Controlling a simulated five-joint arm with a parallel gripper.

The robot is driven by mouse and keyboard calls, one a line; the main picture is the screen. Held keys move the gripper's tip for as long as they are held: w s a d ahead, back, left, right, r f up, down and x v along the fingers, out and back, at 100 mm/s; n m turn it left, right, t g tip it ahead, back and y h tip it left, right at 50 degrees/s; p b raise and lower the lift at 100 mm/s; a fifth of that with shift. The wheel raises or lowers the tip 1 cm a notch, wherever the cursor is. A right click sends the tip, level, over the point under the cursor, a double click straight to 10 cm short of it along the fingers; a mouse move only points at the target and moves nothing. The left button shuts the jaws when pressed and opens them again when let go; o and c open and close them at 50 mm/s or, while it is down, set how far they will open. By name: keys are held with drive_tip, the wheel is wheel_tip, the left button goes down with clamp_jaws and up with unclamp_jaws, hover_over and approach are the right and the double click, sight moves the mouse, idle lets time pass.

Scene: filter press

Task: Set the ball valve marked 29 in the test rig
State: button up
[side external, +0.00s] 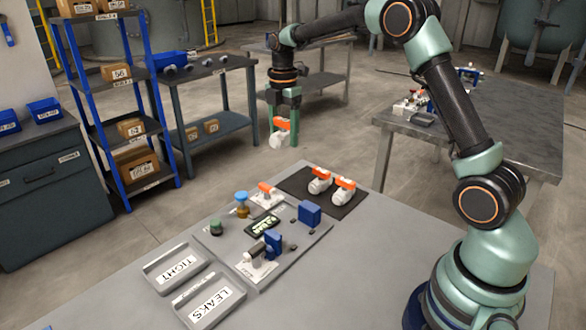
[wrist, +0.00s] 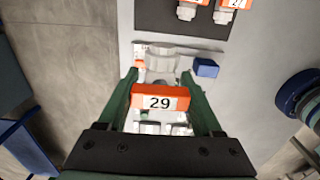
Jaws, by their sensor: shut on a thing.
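The ball valve marked 29 (wrist: 161,103) has an orange handle and a pale body. My gripper (wrist: 160,82) is shut on it, one green finger on each side of the handle. In the side external view, the valve (side external: 279,139) hangs from my gripper (side external: 284,130), in the air and apart from the table. The test rig (side external: 217,247) is a grey plate on the table carrying blue blocks (side external: 309,213), a small display (side external: 263,223) and a blue-capped part (side external: 241,198). In the wrist view, the held valve hides much of the rig.
Two other orange-handled valves (side external: 343,190) lie on a dark mat (side external: 296,184) behind the rig. Trays labelled TIGHT (side external: 153,270) and LEAKS (side external: 190,314) lie at the front left. An orange-handled piece (side external: 268,187) is at the rig's back edge. The table's front right is clear.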

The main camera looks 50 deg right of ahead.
drive_tip(key=s+a+f, duration=0.2)
drive_tip(key=s+a, duration=0.3)
drive_tip(key=a, duration=0.1)
hover_over(291, 237)
wheel_tip(291, 237, down, 3)
drive_tip(key=shift+f, duration=5.4)
drive_tip(key=shift+f, duration=0.3)
drive_tip(key=o, duration=1.6)
drive_tip(key=shift+c, duration=0.2)
drive_tip(key=shift+r, duration=0.1)
wheel_tip(291, 237, up, 7)
drive_tip(key=shift+r, duration=0.2)
